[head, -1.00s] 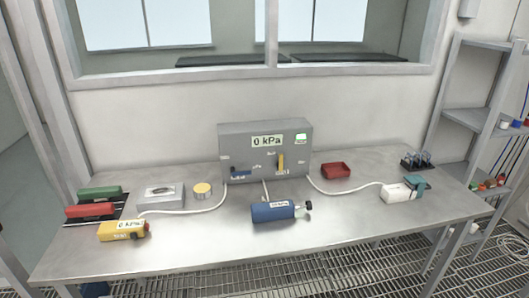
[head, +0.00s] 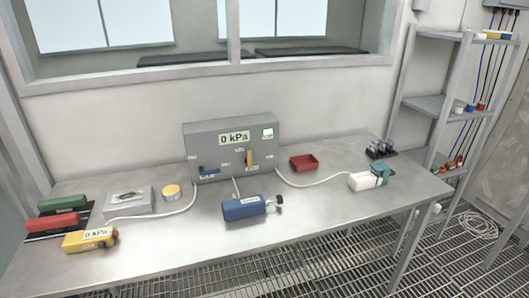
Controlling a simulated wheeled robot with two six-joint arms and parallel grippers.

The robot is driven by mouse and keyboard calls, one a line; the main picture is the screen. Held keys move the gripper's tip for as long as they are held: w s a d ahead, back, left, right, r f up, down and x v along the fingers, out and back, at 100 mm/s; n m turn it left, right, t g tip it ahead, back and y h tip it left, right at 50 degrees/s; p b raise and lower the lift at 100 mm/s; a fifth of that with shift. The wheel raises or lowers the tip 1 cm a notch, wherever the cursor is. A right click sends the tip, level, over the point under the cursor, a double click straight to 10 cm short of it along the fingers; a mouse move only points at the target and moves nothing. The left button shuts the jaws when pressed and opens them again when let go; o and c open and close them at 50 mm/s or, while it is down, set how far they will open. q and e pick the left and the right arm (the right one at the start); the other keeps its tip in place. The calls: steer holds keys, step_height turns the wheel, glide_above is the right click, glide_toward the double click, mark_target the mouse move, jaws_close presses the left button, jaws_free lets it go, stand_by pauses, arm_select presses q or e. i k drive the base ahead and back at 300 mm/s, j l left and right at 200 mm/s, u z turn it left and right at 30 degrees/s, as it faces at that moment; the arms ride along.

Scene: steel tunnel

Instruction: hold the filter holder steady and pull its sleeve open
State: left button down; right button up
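A white block with a teal end piece, which looks like the filter holder (head: 362,182), lies near the right end of the steel table. The teal part (head: 381,173), which may be its sleeve, sits against its right end. I cannot tell whether the sleeve is open. A white hose (head: 312,184) runs from the grey box to the white block. Neither of my grippers is in view.
A grey box (head: 208,155) reading 0 kPa stands at the table's back. Blue (head: 244,208) and yellow (head: 88,241) cylinders, a red tray (head: 304,162) and a dark rack (head: 380,148) lie around. Bare steel table (head: 180,245) lies in front. Shelves (head: 428,103) stand right.

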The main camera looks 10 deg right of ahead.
mark_target(385, 170)
steer(key=i+l+u, duration=0.15)
steer(key=l, duration=0.7)
steer(key=l+u, duration=0.15)
steer(key=l, duration=0.7)
steer(key=l+u, duration=0.15)
steer(key=l, duration=0.75)
steer(key=l+u, duration=0.15)
steer(key=l, duration=0.75)
steer(key=l+u, duration=0.1)
steer(key=l, duration=0.75)
steer(key=k+l+u, duration=0.15)
steer(key=l, duration=0.75)
